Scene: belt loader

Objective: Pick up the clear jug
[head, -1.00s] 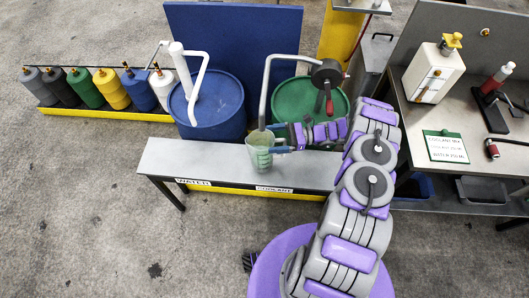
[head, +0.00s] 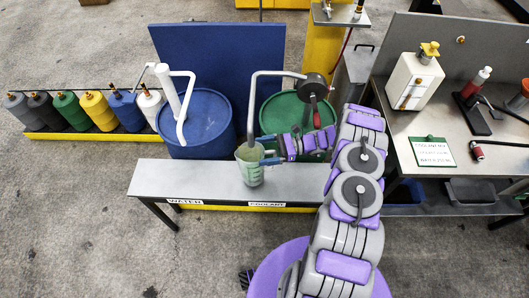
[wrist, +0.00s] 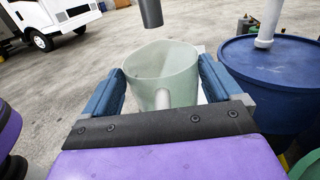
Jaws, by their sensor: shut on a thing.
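The clear jug (head: 250,166) is a pale greenish, see-through container with markings on its side. In the head view it is upright at the narrow grey bench, under the downturned end of the coolant pipe. I cannot tell whether its base touches the bench. My gripper (head: 268,154) reaches it from the right. In the wrist view my gripper (wrist: 165,92) has its blue fingers on either side of the jug (wrist: 160,68), shut on it, with the handle toward my palm. A dark pipe end (wrist: 151,12) hangs just above the jug's mouth.
The grey bench (head: 190,178) carries WATER and COOLANT labels. Behind it stand a blue drum (head: 195,120) and a green drum (head: 272,112). Several coloured bottles (head: 98,110) line the left. A workbench (head: 450,180) with a white container (head: 414,80) is at right.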

